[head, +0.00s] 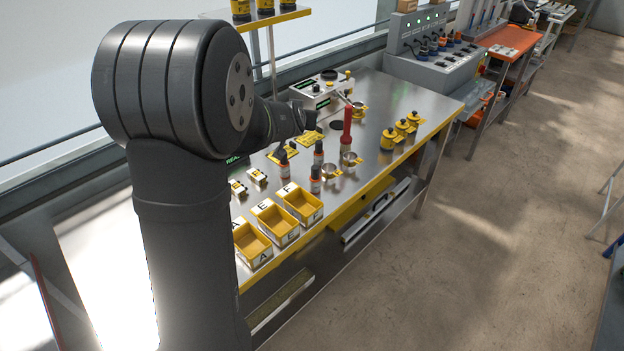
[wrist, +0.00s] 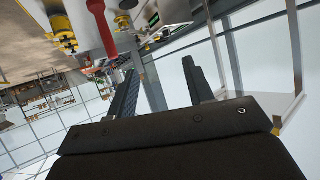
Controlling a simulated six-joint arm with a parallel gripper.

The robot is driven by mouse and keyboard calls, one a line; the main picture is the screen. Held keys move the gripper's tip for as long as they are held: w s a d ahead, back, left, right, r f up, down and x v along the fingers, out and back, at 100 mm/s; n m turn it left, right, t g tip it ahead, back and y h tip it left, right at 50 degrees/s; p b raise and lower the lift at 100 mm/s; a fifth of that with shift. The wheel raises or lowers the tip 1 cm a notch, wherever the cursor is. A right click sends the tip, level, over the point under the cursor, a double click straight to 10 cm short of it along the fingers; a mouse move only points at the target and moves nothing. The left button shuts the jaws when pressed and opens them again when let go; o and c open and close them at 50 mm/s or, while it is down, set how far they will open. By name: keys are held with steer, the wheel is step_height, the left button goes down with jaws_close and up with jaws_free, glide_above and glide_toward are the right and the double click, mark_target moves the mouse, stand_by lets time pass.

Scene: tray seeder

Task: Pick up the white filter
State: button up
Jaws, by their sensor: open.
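My gripper (wrist: 160,68) shows in the wrist view with its two dark fingers spread apart and nothing between them. In the head view my arm reaches over the steel bench, and the fingers are hard to make out there. I cannot pick out a white filter for certain in either view. Small pale blocks with yellow and black marks (head: 257,176) lie on the bench behind the bins, but I cannot tell what they are. My arm hides part of the bench's left side.
Yellow bins (head: 276,223) line the bench's front edge. A red-handled tool (head: 347,128) stands upright mid-bench, also in the wrist view (wrist: 101,25). Orange-banded dark bottles (head: 315,180), metal cups (head: 349,158) and yellow weights (head: 388,138) stand around it.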

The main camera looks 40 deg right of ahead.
mark_target(315, 168)
steer(key=s+a+f+m+g+y, duration=0.1)
steer(key=s+a+f+g+y, duration=0.15)
steer(key=s+a+f, duration=0.45)
steer(key=shift+g+h, duration=0.35)
steer(key=shift+g, duration=0.1)
steer(key=x, duration=0.3)
steer(key=s+x, duration=0.1)
steer(key=x, duration=0.5)
steer(key=shift+s+f, duration=0.35)
steer(key=shift+s+x, duration=0.15)
steer(key=shift+x, duration=1.2)
steer(key=shift+s+x, duration=0.15)
steer(key=shift+x, duration=1.2)
steer(key=shift+d, duration=0.1)
jaws_close()
steer(key=shift+r, duration=0.25)
